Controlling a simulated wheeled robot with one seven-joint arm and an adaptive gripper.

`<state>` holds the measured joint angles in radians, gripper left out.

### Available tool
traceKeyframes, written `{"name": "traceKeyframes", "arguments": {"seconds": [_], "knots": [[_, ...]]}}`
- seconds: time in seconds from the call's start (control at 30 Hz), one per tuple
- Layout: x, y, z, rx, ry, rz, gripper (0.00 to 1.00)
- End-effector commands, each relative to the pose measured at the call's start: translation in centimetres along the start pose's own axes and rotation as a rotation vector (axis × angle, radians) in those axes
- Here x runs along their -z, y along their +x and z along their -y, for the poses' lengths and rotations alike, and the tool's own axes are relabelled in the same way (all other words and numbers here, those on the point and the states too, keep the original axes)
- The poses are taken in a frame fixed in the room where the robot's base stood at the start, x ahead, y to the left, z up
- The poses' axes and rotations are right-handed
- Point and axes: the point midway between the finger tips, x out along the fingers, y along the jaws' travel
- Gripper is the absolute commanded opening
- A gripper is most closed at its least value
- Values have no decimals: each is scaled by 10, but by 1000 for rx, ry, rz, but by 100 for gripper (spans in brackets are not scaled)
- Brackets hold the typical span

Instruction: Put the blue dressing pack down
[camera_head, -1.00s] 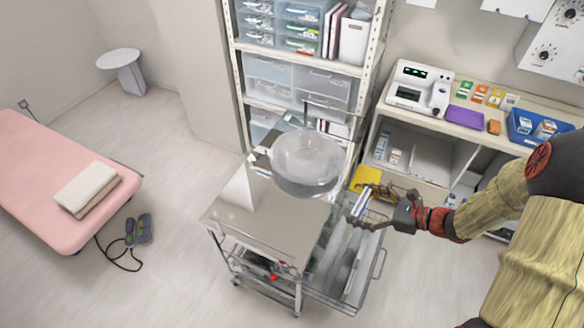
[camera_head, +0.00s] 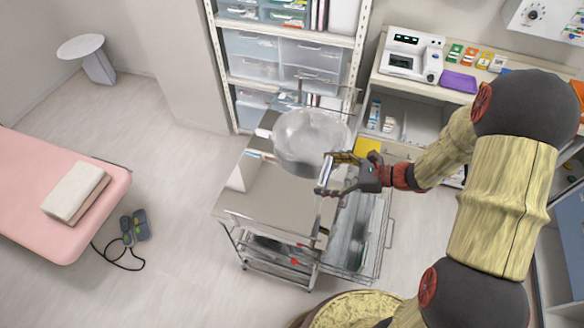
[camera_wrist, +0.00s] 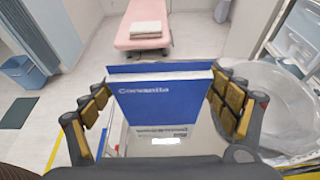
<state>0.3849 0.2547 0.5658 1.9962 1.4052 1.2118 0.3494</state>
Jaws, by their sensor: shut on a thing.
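My gripper (camera_head: 333,176) is shut on the blue dressing pack, a blue and white box (camera_wrist: 160,98) with white lettering that fills the middle of the wrist view between the fingers. In the head view the pack (camera_head: 325,172) shows as a thin light shape at the fingertips. It is held above the right edge of the steel trolley top (camera_head: 268,204), next to a clear round basin (camera_head: 305,140). The basin also shows at the right of the wrist view (camera_wrist: 285,110). The pack looks apart from the trolley top, though the exact height is hard to tell.
A white wedge-shaped thing (camera_head: 243,172) stands at the trolley's left side. The front of the trolley top is bare. An open wire-framed drawer or basket (camera_head: 358,240) juts out on the trolley's right. A shelf rack (camera_head: 285,65) and counter (camera_head: 455,85) stand behind.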

Motion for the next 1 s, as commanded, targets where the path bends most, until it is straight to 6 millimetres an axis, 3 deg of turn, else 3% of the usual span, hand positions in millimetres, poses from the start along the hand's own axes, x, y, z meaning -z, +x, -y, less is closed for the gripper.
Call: {"name": "traceKeyframes", "arguments": {"seconds": [0.27, 0.5, 0.83, 1.0], "knots": [[3, 69, 14, -7, -1, 0, 61], [29, 112, 24, -4, 0, 0, 61], [41, 134, 28, -2, 0, 0, 61], [64, 142, 28, -1, 2, 0, 61]]}}
